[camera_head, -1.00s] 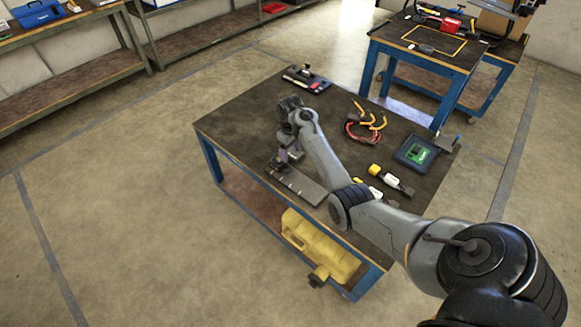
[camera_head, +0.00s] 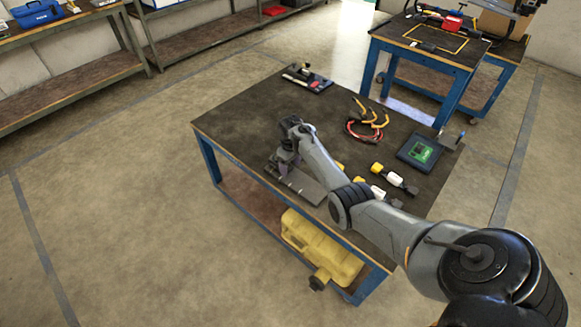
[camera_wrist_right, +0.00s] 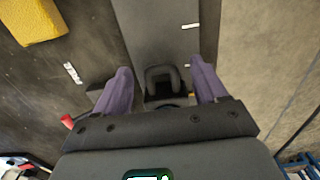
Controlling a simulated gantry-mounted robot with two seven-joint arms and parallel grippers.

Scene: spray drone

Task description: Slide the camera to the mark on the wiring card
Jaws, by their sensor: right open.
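A long grey plate (camera_head: 303,186) lies along the near edge of the workbench. In the right wrist view the grey plate (camera_wrist_right: 160,35) has short white marks on its right side. A black looped part (camera_wrist_right: 163,80), which looks like the camera mount, sits on it. My right gripper (camera_head: 281,170) is low over the plate. Its purple fingers (camera_wrist_right: 163,88) are open on both sides of the black part, with gaps visible. A dark panel with a green card (camera_head: 420,151), possibly the wiring card, lies at the bench's right; its print is too small to read.
Yellow-and-white connectors (camera_head: 394,178) and a red-and-yellow cable bundle (camera_head: 368,123) lie right of the arm. A dark tool tray (camera_head: 307,79) is at the back. A yellow case (camera_head: 320,247) is on the lower shelf. The bench's left part is clear.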

